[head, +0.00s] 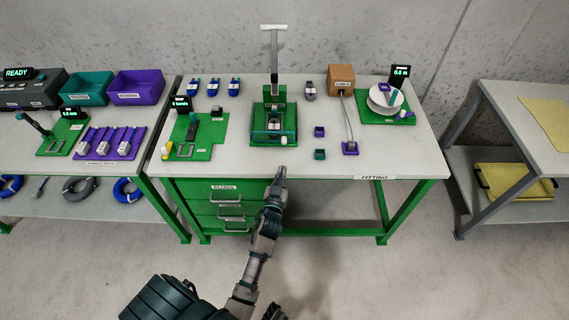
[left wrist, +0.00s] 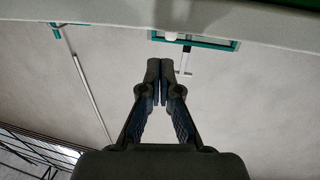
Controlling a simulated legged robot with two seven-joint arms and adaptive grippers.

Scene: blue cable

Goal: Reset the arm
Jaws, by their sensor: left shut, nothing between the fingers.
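My left arm reaches up from the bottom middle of the head view. Its gripper (head: 281,173) is in front of the fitting table's (head: 330,168) front edge, close to the green drawer unit (head: 228,195). In the left wrist view the two fingers of the left gripper (left wrist: 160,82) are together, with nothing between them. The right gripper does not show; a small dark piece of my body is at the bottom of the head view.
A green press (head: 274,100) with a tall handle stands mid-table. A cable box (head: 341,79), a white reel (head: 385,102) and small purple and green blocks are to its right. Side tables stand left and right. The floor (head: 350,280) in front is clear.

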